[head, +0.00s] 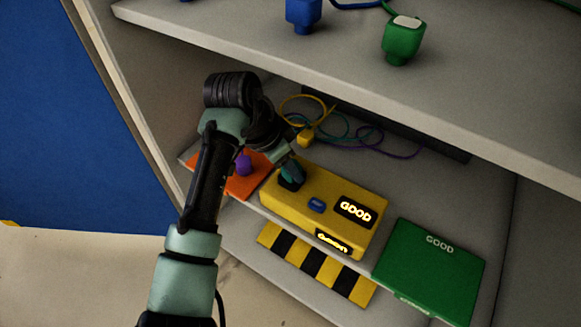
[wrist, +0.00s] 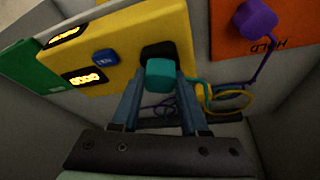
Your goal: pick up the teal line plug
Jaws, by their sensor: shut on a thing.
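The teal line plug (wrist: 160,73) is between the two fingers of my gripper (wrist: 161,82), which is shut on it. In the wrist view it covers part of the black socket (wrist: 153,50) in the yellow box (wrist: 110,38). In the head view the teal plug (head: 292,171) stands at the black socket (head: 289,185) at the left end of the yellow box (head: 328,218). I cannot tell whether the plug is still seated in the socket. In the head view my gripper (head: 284,160) partly hides it. A teal cord trails from the plug in the wrist view.
A purple plug (head: 243,163) stands on the orange pad (head: 236,188) beside the box. A yellow plug (head: 306,137) and loose cords lie behind. A green pad (head: 425,273) marked GOOD lies right. The upper shelf (head: 350,50) overhangs, with blue (head: 303,12) and green (head: 402,40) plugs.

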